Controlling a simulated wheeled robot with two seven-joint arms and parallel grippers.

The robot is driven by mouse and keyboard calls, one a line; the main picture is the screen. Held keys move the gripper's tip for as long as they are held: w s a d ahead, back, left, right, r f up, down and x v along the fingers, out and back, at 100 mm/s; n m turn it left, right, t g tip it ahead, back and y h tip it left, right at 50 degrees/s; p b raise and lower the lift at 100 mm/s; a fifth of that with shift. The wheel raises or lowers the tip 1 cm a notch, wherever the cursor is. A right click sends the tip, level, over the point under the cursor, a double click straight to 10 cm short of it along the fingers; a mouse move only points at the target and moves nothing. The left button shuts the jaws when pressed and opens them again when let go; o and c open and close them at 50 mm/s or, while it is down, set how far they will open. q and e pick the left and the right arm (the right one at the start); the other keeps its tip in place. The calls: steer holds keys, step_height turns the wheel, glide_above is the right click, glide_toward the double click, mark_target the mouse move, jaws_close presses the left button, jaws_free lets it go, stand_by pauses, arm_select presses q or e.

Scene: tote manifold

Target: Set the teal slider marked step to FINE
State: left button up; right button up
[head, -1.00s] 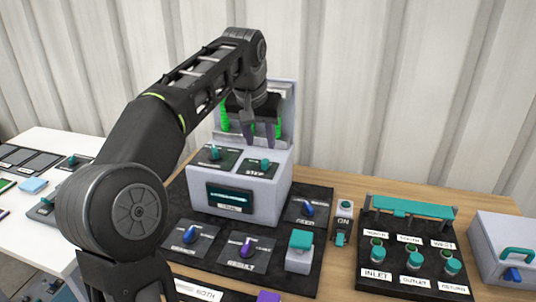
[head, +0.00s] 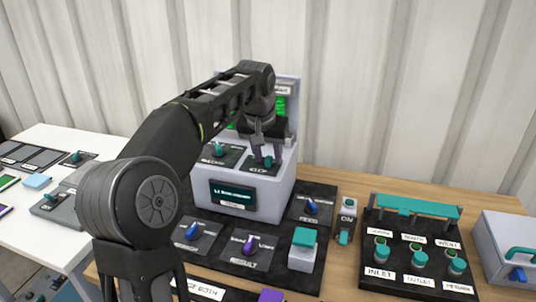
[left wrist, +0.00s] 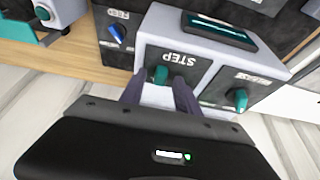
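The teal STEP slider (head: 267,161) stands on a black plate on the sloped top of the grey console (head: 270,188). It also shows in the left wrist view (left wrist: 160,76), with the STEP label upside down beside it. My left gripper (head: 267,154) is open, its fingers pointing down at the slider. In the left wrist view the fingertips (left wrist: 158,80) are on either side of the teal knob, with gaps showing. I cannot tell whether they touch it. The slider's end markings are too small to read. My right gripper is not in view.
Another teal knob (head: 218,149) sits to the left on the console top. A dark display (head: 232,195) is on its front. Blue and purple knobs, a teal-topped block (head: 304,238) and an ON switch (head: 346,218) stand around it. A valve panel (head: 410,245) is at right.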

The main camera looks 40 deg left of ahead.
arm_select(q)
steer(key=shift+c, duration=0.2)
jaws_close()
stand_by(1.1)
